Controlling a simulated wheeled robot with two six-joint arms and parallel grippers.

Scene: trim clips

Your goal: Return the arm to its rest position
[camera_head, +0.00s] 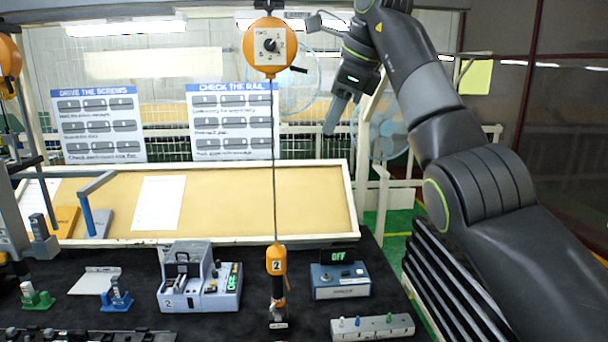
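My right arm (470,170) comes in from the lower right, rises along the right side and bends over at the top. My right gripper (331,128) hangs from it at the upper middle, fingers pointing down, high above the bench and to the right of the orange balancer. It is seen from the side, so I cannot tell whether its fingers are apart; no object shows at its tips. My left gripper is not in view.
An orange balancer (256,45) suspends an orange screwdriver (277,262) over the dark bench (150,255). A grey machine (200,285), a blue box (340,281) reading OFF and a bit holder (372,328) stand there. Behind are a tilted tan board (240,205) and posters (232,120).

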